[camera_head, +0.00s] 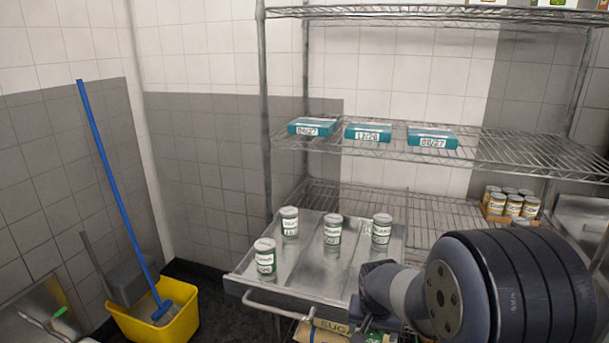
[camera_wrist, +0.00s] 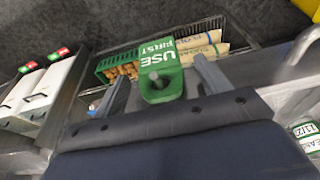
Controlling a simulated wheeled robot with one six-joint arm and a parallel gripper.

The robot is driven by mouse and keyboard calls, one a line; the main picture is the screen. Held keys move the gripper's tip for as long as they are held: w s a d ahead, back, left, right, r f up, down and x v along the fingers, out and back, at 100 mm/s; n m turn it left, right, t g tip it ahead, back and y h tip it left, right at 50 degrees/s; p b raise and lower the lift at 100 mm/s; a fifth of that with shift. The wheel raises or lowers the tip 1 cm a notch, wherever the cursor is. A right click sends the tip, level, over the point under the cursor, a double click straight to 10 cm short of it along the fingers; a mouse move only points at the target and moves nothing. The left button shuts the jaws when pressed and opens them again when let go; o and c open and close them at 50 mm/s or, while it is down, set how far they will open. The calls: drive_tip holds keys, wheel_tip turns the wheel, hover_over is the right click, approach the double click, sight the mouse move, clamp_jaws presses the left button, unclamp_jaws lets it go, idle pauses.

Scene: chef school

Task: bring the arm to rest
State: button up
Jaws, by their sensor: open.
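My gripper (camera_wrist: 161,72) is open in the wrist view, with one grey finger on each side of a green "USE FIRST" tag (camera_wrist: 160,72). The tag has a hole in its lower end. I cannot tell whether a finger touches it. In the head view my arm (camera_head: 465,285) reaches in from the lower right, in front of the metal tray's right side. The fingers are not clear there.
A pulled-out metal tray (camera_head: 303,268) holds several cans (camera_head: 332,230). Teal boxes (camera_head: 368,132) sit on the wire shelf above. A green crate (camera_wrist: 104,68) and paper bags (camera_wrist: 203,47) show below. A yellow mop bucket (camera_head: 160,322) stands left.

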drive_tip(key=d+v, duration=0.1)
drive_tip(key=v, duration=0.9)
drive_tip(key=x, duration=0.7)
drive_tip(key=a+x, duration=0.1)
drive_tip(key=x, duration=0.3)
drive_tip(key=shift+s+a+r+p, duration=0.15)
drive_tip(key=shift+s+r+p, duration=0.25)
drive_tip(key=shift+r+p, duration=0.35)
drive_tip(key=s+a+b, duration=0.2)
drive_tip(key=s+a, duration=0.1)
drive_tip(key=s, duration=0.7)
drive_tip(key=w+f+n, duration=0.1)
drive_tip(key=w+f, duration=0.1)
drive_tip(key=f, duration=0.5)
drive_tip(key=w+f+n+y+b, duration=0.1)
drive_tip(key=w+f, duration=0.2)
drive_tip(key=f, duration=0.4)
drive_tip(key=shift+d+f, duration=0.2)
drive_tip(key=shift+d, duration=0.05)
